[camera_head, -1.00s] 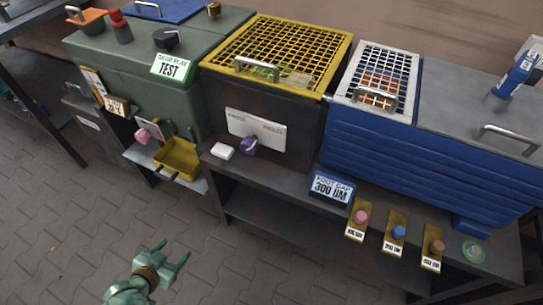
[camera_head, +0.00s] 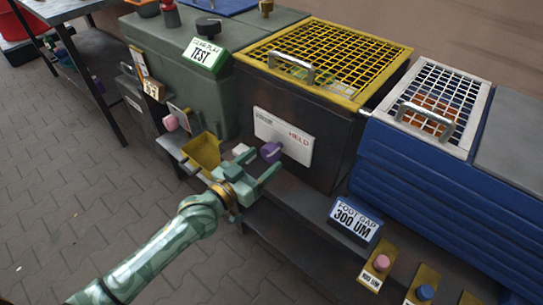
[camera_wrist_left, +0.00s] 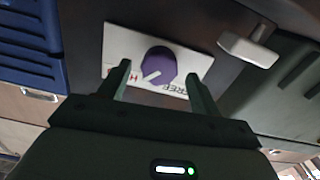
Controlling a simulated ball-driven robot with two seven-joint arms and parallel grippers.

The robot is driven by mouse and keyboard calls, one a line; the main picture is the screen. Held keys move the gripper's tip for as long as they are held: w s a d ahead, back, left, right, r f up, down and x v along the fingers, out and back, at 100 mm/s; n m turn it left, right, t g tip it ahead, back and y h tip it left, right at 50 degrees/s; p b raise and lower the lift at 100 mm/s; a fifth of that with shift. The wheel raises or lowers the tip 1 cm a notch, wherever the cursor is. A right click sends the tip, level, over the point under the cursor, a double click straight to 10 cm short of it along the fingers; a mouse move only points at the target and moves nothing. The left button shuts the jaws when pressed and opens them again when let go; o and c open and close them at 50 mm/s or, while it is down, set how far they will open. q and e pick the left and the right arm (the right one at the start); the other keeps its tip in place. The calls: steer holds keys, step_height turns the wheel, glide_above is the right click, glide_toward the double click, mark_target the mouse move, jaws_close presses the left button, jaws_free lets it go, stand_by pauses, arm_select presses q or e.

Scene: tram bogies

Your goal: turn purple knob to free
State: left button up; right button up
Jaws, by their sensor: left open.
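The purple knob (camera_head: 271,152) sits on the front of the dark box with the yellow grid lid, at a white plate (camera_head: 284,137) with HELD in red at its right. The wrist view shows the knob (camera_wrist_left: 160,62) from close up, the plate upside down. The knob's white mark points toward the HELD side, at lower left there. My left gripper (camera_head: 263,165) is open just in front of the knob. In the wrist view its two fingers (camera_wrist_left: 158,78) stand either side of the knob, apparently apart from it. My right gripper is out of view.
A yellow bin (camera_head: 203,152) stands further left. A FOOT GAP 300 UM sign (camera_head: 355,219) stands on the ledge to the right, with small coloured knobs beyond.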

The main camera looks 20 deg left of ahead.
mark_target(267, 157)
arm_select(q)
steer(key=x, duration=0.2)
steer(key=shift+w+d+f+b, duration=0.1)
steer(key=shift+w+f+b, duration=0.05)
steer(key=shift+w+b, duration=0.2)
steer(key=shift+w+d, duration=0.15)
steer(key=shift+w, duration=0.25)
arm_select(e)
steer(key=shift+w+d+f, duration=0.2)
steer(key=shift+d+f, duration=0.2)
arm_select(q)
steer(key=shift+c, duration=0.3)
steer(key=c, duration=0.9)
